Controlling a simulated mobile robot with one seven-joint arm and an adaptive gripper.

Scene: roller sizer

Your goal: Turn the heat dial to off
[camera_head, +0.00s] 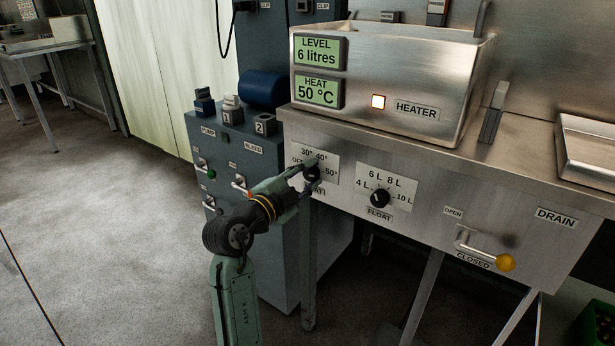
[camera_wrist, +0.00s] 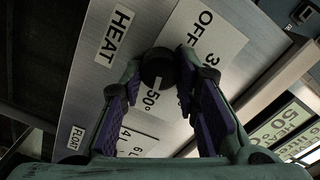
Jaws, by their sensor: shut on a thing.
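The heat dial (camera_head: 313,174) is a small black knob on the metal front panel, with a white plate marked OFF, 30°, 40° and 50° around it. My gripper (camera_head: 308,172) reaches it from the left and partly hides it. In the wrist view the dial (camera_wrist: 157,68) sits between the tips of my gripper (camera_wrist: 160,66), which is shut on it. The dial's pale pointer line faces the 50° mark. The heat display (camera_head: 318,92) reads 50 °C.
The black float dial (camera_head: 380,198) is to the right on the same panel. The drain lever with a yellow knob (camera_head: 505,263) is further right. The heater lamp (camera_head: 378,101) is lit. A dark blue cabinet (camera_head: 262,190) with switches stands behind my arm, at left.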

